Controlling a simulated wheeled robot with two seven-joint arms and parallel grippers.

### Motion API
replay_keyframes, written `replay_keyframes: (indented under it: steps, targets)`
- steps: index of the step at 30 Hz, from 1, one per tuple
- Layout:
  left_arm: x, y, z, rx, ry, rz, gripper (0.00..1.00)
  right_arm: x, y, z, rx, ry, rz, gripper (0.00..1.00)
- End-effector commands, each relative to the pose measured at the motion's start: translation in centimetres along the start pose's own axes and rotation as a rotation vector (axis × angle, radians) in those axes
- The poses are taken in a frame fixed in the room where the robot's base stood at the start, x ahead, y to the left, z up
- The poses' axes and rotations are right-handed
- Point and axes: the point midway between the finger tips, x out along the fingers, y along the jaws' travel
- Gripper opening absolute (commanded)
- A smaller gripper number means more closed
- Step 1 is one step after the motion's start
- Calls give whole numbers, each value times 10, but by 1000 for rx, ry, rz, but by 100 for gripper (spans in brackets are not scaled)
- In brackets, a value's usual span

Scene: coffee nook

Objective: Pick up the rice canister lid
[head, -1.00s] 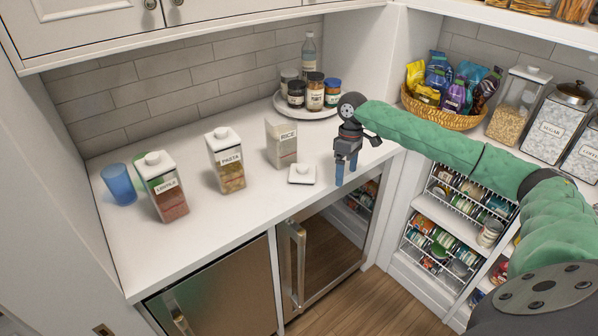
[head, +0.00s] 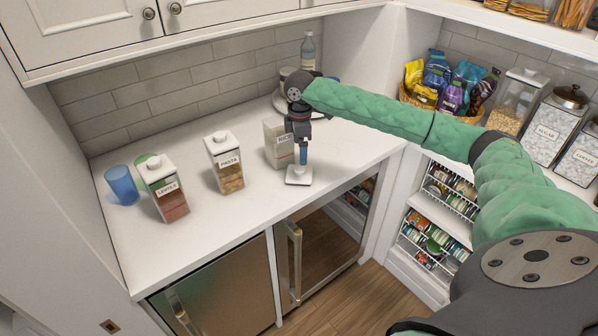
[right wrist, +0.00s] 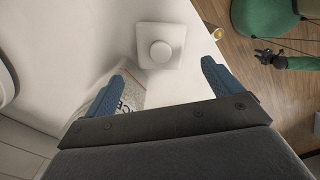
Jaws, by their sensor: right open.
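The rice canister lid (head: 298,178) is a white square with a round knob, lying flat on the counter. In the right wrist view the lid (right wrist: 160,45) shows knob up, just beyond my right fingertips. My right gripper (head: 303,158) points down over the lid in the head view. Its blue fingers are apart and empty in the wrist view (right wrist: 168,72). The open rice canister (head: 276,143) stands behind it, partly hidden by the gripper. It also shows below the right gripper in the wrist view (right wrist: 133,97). A small dark gripper at the wrist view's upper right appears to be my left (right wrist: 265,57).
The pasta canister (head: 225,165), lentils canister (head: 165,190) and blue cup (head: 122,186) stand to the left. A snack basket (head: 415,100) is at the right. The counter in front of the canisters is clear.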

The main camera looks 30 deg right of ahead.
Motion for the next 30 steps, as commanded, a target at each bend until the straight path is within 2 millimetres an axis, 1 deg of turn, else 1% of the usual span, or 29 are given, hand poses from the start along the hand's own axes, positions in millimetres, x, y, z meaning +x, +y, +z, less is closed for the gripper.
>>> replay_keyframes:
  steps: [3,7,12,16,24,27,30]
  targets:
    - [7,-5,10,5,6,-5,36,18,-1,0,0,-2,-3,91]
    - [16,-9,20,9,13,-10,36,34,-1,0,1,-1,-3,91]
    - [22,-11,27,12,20,-12,36,46,0,0,1,-1,0,91]
    - [22,-12,32,12,17,-13,36,52,0,0,1,-1,-1,91]
    - [24,-11,66,13,-7,-11,36,85,-1,0,1,0,-1,91]
    - [25,-11,74,13,-12,-11,36,94,-1,0,1,0,-2,91]
    - [26,-11,77,13,-14,-11,36,98,-1,0,0,0,-1,91]
